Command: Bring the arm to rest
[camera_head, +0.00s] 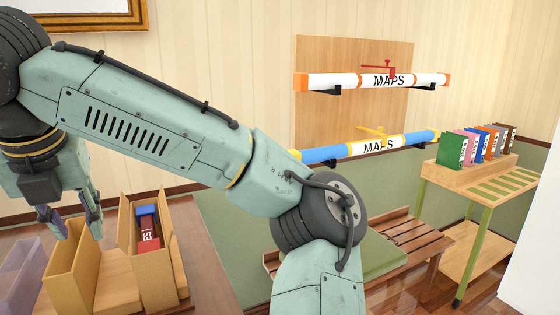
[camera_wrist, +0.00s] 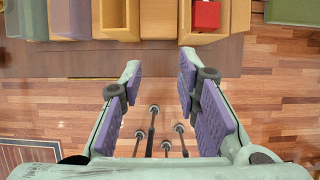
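My arm crosses the middle of the head view and bends down toward the lower edge. My gripper (camera_head: 72,225) hangs at the left of the head view, pointing down beside the wooden boxes. In the wrist view my gripper (camera_wrist: 160,112) has its two purple-padded fingers wide apart with nothing between them. Floor and the edge of the table show below and beyond the fingertips.
Wooden boxes (camera_head: 72,270) stand on the table; one holds a red book (camera_head: 148,232). Map tubes (camera_head: 372,81) and (camera_head: 370,148) hang on the wall. Coloured books (camera_head: 470,146) stand on a side stand (camera_head: 490,185). A wooden bench (camera_head: 420,238) stands behind my arm.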

